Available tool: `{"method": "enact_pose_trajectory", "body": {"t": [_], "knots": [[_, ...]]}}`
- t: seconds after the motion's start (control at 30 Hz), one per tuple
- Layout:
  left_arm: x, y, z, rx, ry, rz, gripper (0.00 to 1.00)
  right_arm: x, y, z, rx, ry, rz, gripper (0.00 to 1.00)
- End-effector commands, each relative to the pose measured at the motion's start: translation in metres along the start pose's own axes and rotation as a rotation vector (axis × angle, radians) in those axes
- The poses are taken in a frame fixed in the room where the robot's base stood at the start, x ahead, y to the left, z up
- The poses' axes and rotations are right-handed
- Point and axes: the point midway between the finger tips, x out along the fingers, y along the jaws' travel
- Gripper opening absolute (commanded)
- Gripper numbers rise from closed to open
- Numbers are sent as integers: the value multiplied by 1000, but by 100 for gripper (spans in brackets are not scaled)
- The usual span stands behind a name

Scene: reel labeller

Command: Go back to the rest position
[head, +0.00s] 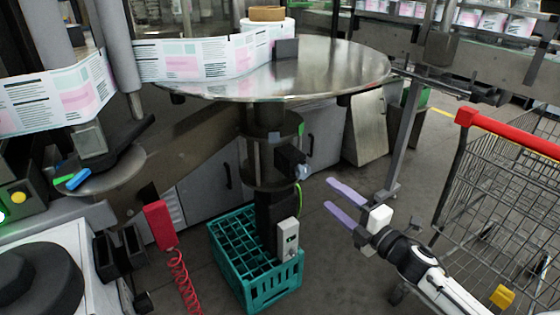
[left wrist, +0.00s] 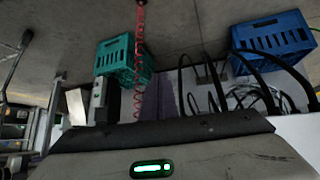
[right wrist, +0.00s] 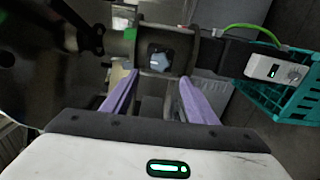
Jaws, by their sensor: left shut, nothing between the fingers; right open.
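My right gripper (head: 328,192) is open and empty. Its two purple fingers are spread in mid-air, right of the labeller's column, and touch nothing in the head view. In the right wrist view the right gripper (right wrist: 158,78) has its fingers apart, with a dark column and a blue knob (right wrist: 161,57) beyond them. My left gripper (left wrist: 157,98) shows only in the left wrist view, its dark purple fingers together with nothing held. The left gripper is outside the head view.
A round steel table (head: 330,70) carries a label web (head: 200,58). A teal crate (head: 262,290) stands on the floor below. A red-handled wire cart (head: 510,185) is at right. A blue crate (left wrist: 271,40) shows in the left wrist view.

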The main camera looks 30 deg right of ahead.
Motion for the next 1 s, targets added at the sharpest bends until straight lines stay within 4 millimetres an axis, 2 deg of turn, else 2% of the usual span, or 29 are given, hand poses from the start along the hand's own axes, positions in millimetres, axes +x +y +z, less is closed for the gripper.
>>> {"method": "enact_pose_trajectory", "body": {"t": [0.17,0.27,0.33,0.47,0.5,0.63,0.7,0.8,0.9,1.0], "knots": [[0,0,0,0,0,0,0,-1,-2,-2,12,-2,-5,53],[-1,0,-1,0,0,0,0,-8,-20,-13,106,-19,-41,53],[-2,0,-2,0,0,0,0,-20,-44,-32,246,-47,-96,53],[-5,0,-5,-2,2,0,0,-60,-105,-86,615,-139,-255,53],[-6,0,-6,-2,3,-1,0,-75,-123,-106,735,-175,-312,53],[-8,0,-7,-3,4,-2,0,-125,-168,-172,1078,-293,-489,53],[-8,-1,-7,-4,3,-3,0,-149,-182,-205,1224,-351,-572,53],[-9,-2,-7,-4,1,-4,0,-176,-194,-242,1379,-418,-666,53],[-9,-2,-6,-3,-1,-5,0,-192,-199,-265,1470,-460,-725,53],[-9,-3,-5,-3,-3,-5,0,-199,-200,-275,1509,-478,-751,53]]}}
